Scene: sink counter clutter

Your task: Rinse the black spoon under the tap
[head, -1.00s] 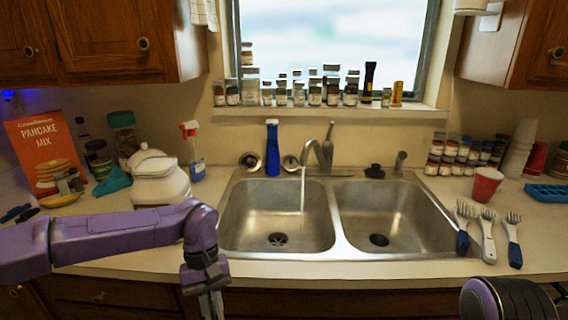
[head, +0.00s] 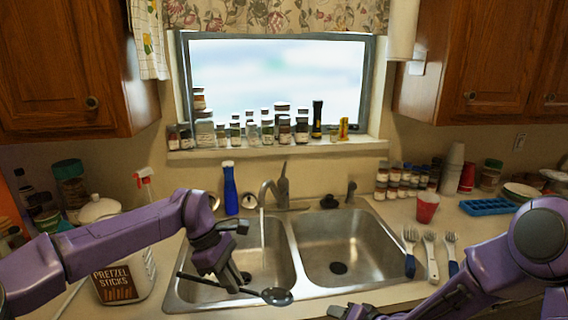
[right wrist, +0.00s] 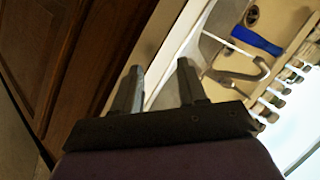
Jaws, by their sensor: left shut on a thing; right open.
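My left gripper (head: 232,282) is shut on the dark handle of the black spoon (head: 277,296). The handle runs slightly downward to the right, and the shiny grey-black bowl is near the front rim of the left basin. The tap (head: 268,190) is running, and its thin water stream (head: 263,232) falls into the left basin. In the picture the spoon bowl is below and right of the visible stream; I see no water touching it. My right gripper (right wrist: 158,70) is open and empty in the right wrist view, and shows only partly at the head view's bottom edge.
A double sink (head: 345,255) has an empty right basin. Several forks (head: 430,255) and a red cup (head: 427,207) are on the right counter. A blue bottle (head: 230,190) stands behind the sink. A pretzel sticks container (head: 117,283) is at the left, near my left arm.

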